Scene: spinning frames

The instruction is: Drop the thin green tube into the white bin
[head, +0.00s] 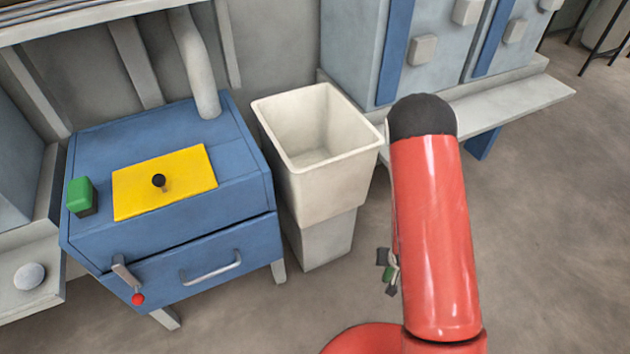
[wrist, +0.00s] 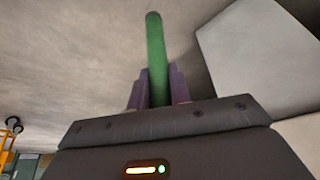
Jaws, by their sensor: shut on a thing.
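The thin green tube (wrist: 155,45) stands out from between the two fingers of my gripper (wrist: 160,88) in the wrist view. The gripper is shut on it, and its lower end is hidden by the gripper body. In the head view my gripper (head: 390,272) shows small and partly hidden behind my red arm, with a bit of green at it. The white bin (head: 345,190) stands open and upright left of my arm, on a pale base. The gripper is to the right of the bin and apart from it. The part of the bin's inside that shows looks empty.
A blue cabinet (head: 225,185) with a yellow plate (head: 190,170), a green button (head: 80,196) and a drawer handle stands left of the bin. Grey lockers and a pale bench (head: 510,98) are behind. The floor (head: 560,220) on the right is clear.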

